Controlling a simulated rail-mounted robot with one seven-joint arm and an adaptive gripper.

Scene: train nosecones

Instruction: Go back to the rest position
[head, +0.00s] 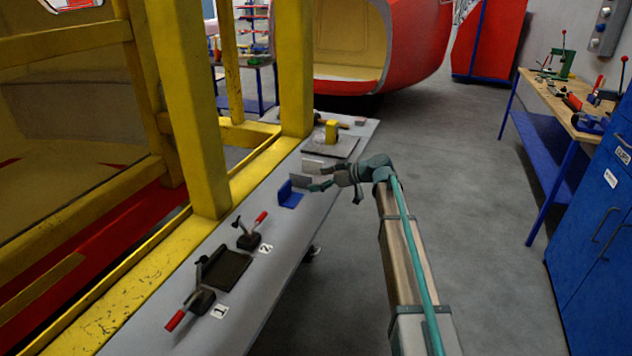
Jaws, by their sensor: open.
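My gripper (317,179) is at the end of my arm, over the right edge of the long grey table (205,262). Its teal fingers point left and are apart, with nothing seen between them. A blue angle bracket (290,196) stands on the table just left of and below the fingertips. A grey angle bracket (312,166) lies just above them in the picture. I cannot tell whether the fingers touch either bracket.
Red-handled clamps (250,234) (194,305) and a dark plate (226,268) are on the near table. A yellow frame (192,110) borders its left side. A workbench (565,105) and blue cabinet (592,215) stand right. The floor between (455,185) is clear.

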